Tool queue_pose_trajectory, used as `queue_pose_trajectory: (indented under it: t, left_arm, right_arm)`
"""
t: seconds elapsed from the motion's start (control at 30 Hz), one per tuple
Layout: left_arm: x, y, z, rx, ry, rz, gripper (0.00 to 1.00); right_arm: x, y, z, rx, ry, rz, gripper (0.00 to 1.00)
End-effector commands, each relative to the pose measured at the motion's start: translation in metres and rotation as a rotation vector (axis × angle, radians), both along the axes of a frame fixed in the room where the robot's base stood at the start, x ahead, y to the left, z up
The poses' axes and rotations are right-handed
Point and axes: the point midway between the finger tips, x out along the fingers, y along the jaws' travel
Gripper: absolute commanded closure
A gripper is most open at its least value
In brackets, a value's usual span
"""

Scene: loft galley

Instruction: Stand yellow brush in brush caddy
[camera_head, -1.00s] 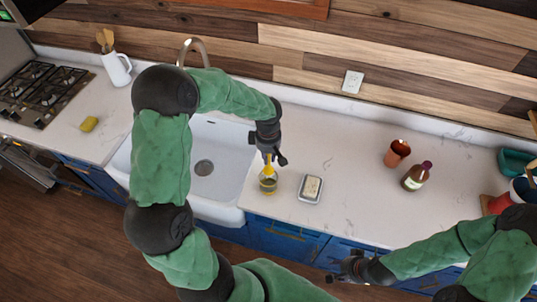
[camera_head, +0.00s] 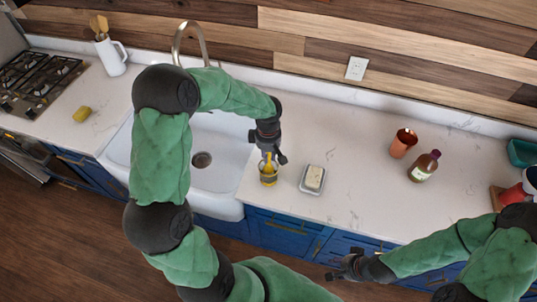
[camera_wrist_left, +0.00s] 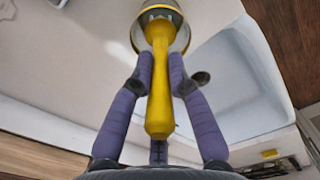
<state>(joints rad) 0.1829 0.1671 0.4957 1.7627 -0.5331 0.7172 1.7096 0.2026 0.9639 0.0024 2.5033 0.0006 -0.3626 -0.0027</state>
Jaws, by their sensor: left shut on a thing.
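The yellow brush (camera_wrist_left: 160,95) is gripped by its handle between the fingers of my left gripper (camera_wrist_left: 160,75) in the left wrist view. Its head end points into the round brush caddy (camera_wrist_left: 137,38), whose rim shows around it. In the head view the caddy (camera_head: 268,181) stands on the counter just right of the sink, with my left gripper (camera_head: 270,157) right above it. The brush looks close to upright there. How deep it sits in the caddy I cannot tell. My right gripper (camera_head: 345,267) is low in front of the counter, away from the caddy, with nothing visible in it.
A soap dish (camera_head: 312,180) lies close to the right of the caddy. The white sink (camera_head: 225,160) and its faucet (camera_head: 188,35) are to the left. A copper cup (camera_head: 402,144) and a brown bottle (camera_head: 424,167) stand further right. The counter between is clear.

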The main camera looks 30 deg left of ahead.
Motion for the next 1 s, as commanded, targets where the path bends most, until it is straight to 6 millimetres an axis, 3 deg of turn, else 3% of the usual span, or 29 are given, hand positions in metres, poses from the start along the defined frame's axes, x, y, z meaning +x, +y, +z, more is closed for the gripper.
queue_pose_trajectory:
  t: [0.13,0.47,0.5,0.6,1.0]
  left_arm:
    - [0.0002,0.0001,-0.0087,0.0,0.0,0.0,1.0]
    - [0.0003,0.0002,-0.0092,0.0,-0.001,0.0,1.0]
    - [0.0003,0.0002,-0.0092,0.0,-0.001,0.0,0.79]
    - [0.0003,0.0002,-0.0092,0.0,-0.001,0.0,0.54]
    - [0.0006,0.0002,-0.0052,0.001,-0.002,0.0,0.54]
  right_arm:
    - [0.0,0.0,-0.0088,0.0,0.0,0.0,0.6]
    - [0.0001,0.0,-0.0095,0.0,0.0,0.0,0.6]
    - [0.0001,0.0,-0.0095,0.0,0.0,0.0,0.6]
    - [0.0001,0.0,-0.0095,0.0,0.0,0.0,0.6]
    - [0.0001,0.0,-0.0096,0.0,0.0,0.0,0.6]
